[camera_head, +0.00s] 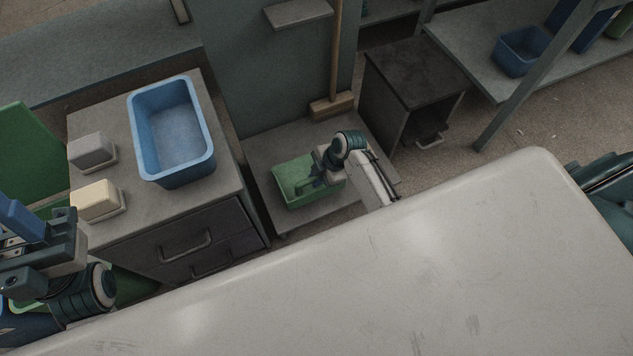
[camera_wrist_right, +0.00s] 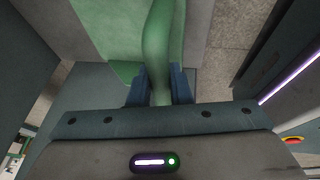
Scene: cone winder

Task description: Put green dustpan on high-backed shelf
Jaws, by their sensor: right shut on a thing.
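The green dustpan (camera_head: 292,182) is in the middle of the head view, over the low grey board of the high-backed shelf (camera_head: 262,150). I cannot tell whether it touches the board. My right gripper (camera_head: 322,178) is shut on the dustpan's handle. In the right wrist view the green handle (camera_wrist_right: 158,40) runs between the blue fingers of the right gripper (camera_wrist_right: 160,88), with the pan beyond it. The shelf's tall grey back panel (camera_head: 270,80) rises behind the board. My left gripper (camera_head: 22,222) is at the left edge, away from the dustpan; its fingers are unclear.
A broom (camera_head: 332,106) stands on the board against the panel. Left is a drawer cabinet (camera_head: 225,195) with a blue tub (camera_head: 172,172) and two small boxes (camera_head: 92,150) on top. Right is a dark cabinet (camera_head: 415,75). A large pale surface (camera_head: 420,270) fills the foreground.

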